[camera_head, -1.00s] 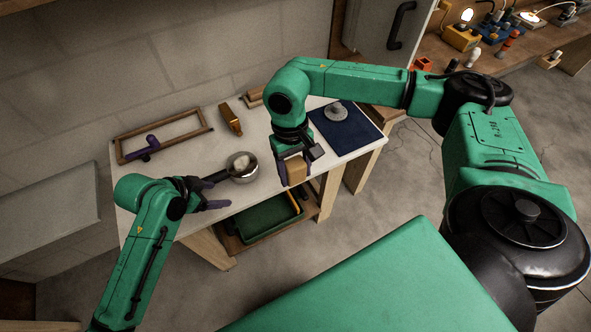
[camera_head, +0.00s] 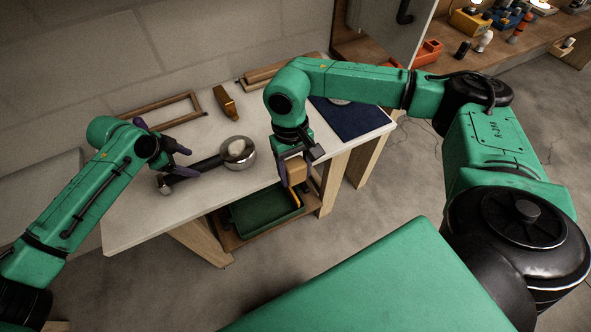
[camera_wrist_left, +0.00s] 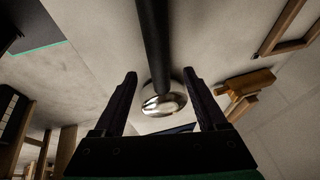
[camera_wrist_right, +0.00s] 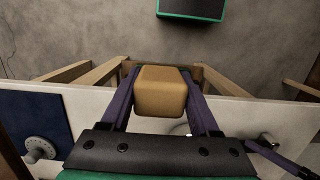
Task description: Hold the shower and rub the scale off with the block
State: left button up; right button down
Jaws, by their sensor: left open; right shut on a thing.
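The shower (camera_head: 238,165) lies on the white table, its round chrome head at the right and its black handle running left. A pale patch, apparently scale (camera_head: 237,147), shows on the head. My left gripper (camera_head: 192,161) is open at the handle. In the left wrist view the shower handle (camera_wrist_left: 154,45) runs between the spread fingers, with the chrome head beyond; contact cannot be told. My right gripper (camera_head: 296,174) is shut on the tan block (camera_head: 297,168), held near the table's front edge, right of the shower. The block (camera_wrist_right: 160,90) fills the jaws in the right wrist view.
The table (camera_head: 135,225) has a wooden frame (camera_head: 160,106) and a brown wooden piece (camera_head: 226,102) at the back. A blue mat (camera_head: 355,120) with a grey round object lies at the right. A green tray (camera_head: 262,220) sits on the shelf below.

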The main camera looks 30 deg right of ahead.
aim_at(198, 166)
pick_arm(q)
jog(key=b+x, duration=0.3)
jog(key=x, duration=0.1)
jog(key=shift+s+f, duration=0.1)
pick_arm(e)
notch_tip(198, 166, down, 5)
jog(key=shift+r, duration=0.1)
pick_arm(q)
jog(key=shift+f+b, duration=0.1)
jog(key=shift+b, duration=0.25)
grip_shut()
pick_arm(e)
jog(key=shift+s, duration=0.1)
